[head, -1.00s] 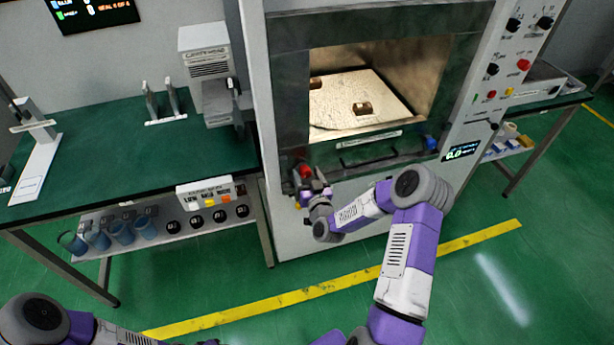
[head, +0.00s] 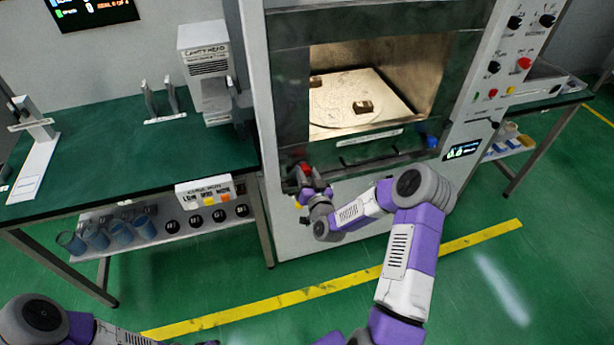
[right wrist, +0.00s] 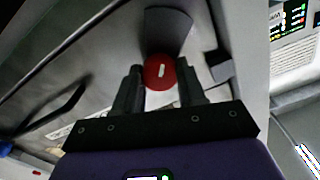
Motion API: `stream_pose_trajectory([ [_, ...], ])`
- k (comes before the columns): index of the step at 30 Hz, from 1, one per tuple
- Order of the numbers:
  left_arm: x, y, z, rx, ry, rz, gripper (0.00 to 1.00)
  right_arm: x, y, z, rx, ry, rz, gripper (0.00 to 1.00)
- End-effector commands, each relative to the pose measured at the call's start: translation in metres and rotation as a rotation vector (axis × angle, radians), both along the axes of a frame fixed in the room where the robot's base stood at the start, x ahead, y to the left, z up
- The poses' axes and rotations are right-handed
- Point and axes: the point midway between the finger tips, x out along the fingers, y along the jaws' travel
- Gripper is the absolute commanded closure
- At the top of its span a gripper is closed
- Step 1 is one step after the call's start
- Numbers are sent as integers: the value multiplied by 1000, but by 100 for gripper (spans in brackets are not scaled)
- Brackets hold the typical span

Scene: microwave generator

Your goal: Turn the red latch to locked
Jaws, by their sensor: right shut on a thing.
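The red latch (head: 303,169) is a round red knob at the lower left of the microwave's front. It also shows in the right wrist view (right wrist: 160,76), with a short white mark that stands nearly upright in that picture. My right gripper (head: 309,181) is at the latch. In the right wrist view the two dark fingers of my right gripper (right wrist: 160,92) stand on either side of the knob and are shut on it. My left gripper is out of view; only part of my left arm shows at the lower left.
The microwave (head: 290,80) has a lit chamber with a small brown block (head: 363,107) on its plate. A blue knob (head: 431,142) sits at the front's lower right. A dark handle (right wrist: 58,108) lies left of my fingers. A green-topped bench (head: 110,150) stands on the left.

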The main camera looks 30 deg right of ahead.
Motion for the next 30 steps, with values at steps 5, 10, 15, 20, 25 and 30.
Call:
stream_pose_trajectory([
  [5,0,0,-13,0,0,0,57,0,0,-3,148,-36,0,91],
  [10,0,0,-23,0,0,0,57,0,0,-3,306,-72,0,91],
  [15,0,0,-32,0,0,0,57,-1,-1,-3,464,-110,-1,91],
  [20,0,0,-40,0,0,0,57,0,-1,-3,611,-147,0,91],
  [25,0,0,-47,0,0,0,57,-1,-1,-3,768,-184,0,91],
  [30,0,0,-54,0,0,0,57,-1,-1,-3,926,-221,0,91],
])
